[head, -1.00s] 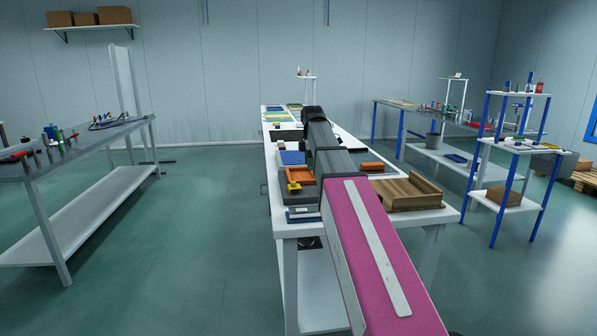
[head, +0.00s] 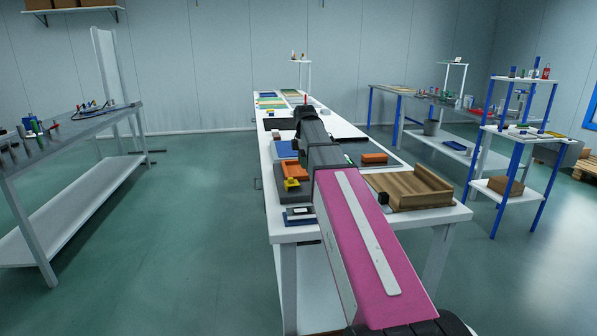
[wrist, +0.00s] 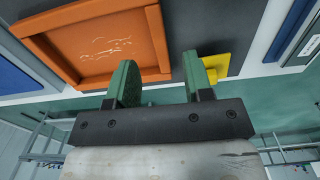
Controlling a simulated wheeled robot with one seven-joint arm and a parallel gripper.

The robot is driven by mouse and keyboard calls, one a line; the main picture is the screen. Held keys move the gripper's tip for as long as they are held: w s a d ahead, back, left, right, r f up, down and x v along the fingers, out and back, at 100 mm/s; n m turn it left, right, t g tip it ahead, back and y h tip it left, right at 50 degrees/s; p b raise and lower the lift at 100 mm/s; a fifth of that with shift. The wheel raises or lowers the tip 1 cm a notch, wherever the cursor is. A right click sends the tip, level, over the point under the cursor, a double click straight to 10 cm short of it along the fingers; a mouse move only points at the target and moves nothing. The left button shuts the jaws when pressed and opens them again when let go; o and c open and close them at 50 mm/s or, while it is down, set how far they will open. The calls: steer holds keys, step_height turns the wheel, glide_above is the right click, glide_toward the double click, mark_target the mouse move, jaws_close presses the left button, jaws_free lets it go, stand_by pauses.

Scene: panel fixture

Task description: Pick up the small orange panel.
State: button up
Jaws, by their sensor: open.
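In the wrist view, an orange panel with a raised rim (wrist: 105,40) lies at the upper left, with pale scribble-like marks on its face. The same-looking orange piece shows in the head view (head: 296,170), left of my arm. A second orange piece (head: 374,159) lies right of my arm; I cannot tell which is the small panel. My gripper (wrist: 160,78) is open, its two green fingers apart with nothing held. The left finger overlaps the rimmed panel's right edge in the picture; contact cannot be told.
A yellow piece (wrist: 216,66) shows behind the right finger, and in the head view (head: 292,184) beside the orange piece. A blue panel (head: 285,150) lies behind. A wooden tray (head: 412,188) stands at the white table's (head: 290,234) right front.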

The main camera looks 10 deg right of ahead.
mark_target(303, 173)
steer(key=shift+a+f, duration=0.2)
steer(key=shift+f, duration=2.45)
jaws_close()
